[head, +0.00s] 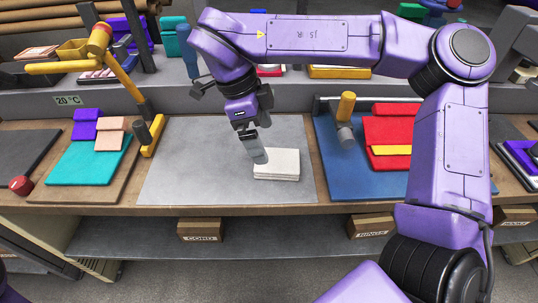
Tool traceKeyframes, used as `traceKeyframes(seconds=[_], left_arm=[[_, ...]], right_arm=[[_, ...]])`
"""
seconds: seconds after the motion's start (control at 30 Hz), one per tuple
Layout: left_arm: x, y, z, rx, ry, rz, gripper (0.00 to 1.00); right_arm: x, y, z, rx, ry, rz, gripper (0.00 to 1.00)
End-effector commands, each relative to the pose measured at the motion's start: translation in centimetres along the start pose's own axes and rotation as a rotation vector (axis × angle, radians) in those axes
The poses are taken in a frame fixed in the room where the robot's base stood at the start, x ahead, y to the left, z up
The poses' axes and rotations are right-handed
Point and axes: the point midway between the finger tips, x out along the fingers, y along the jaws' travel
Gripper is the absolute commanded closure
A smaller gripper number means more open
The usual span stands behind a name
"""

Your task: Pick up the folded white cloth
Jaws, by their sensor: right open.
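The folded white cloth (278,166) lies flat on the grey mat (190,170) at the middle of the workbench. It looks like a small stacked rectangle. My right gripper (258,156) points down at the cloth's upper left edge, with its fingertips very near it. I cannot tell whether the fingertips touch the cloth. The right gripper is open, with nothing seen between its fingers. My left gripper is not in view.
Left of the mat are a yellow-based tool (152,136) and a board with teal felt (90,162). On the right, a blue mat (345,178) holds red felt (390,130) and a yellow-handled tool (346,106). The grey mat's left part is clear.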

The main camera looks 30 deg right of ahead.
Motion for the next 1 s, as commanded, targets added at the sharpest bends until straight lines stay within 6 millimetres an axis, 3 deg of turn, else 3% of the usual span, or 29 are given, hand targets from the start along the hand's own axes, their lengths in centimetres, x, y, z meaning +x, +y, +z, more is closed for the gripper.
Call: traceKeyframes(seconds=[0.03, 0.43, 0.73, 0.93, 1.0], left_arm=[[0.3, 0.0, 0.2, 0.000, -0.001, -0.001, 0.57], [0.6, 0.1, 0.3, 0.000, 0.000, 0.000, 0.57], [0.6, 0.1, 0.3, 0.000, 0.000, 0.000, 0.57], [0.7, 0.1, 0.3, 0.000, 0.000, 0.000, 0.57], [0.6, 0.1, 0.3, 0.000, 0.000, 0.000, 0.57]], right_arm=[[1.2, -0.1, 0.0, -0.001, 0.000, 0.003, 0.00], [7.1, -0.7, -0.3, 0.000, 0.001, 0.002, 0.00], [7.8, -0.7, -0.3, 0.001, 0.000, 0.000, 0.00], [7.8, -0.7, -0.3, 0.001, 0.000, 0.000, 0.63], [7.8, -0.7, -0.3, 0.001, 0.000, 0.000, 0.63]])
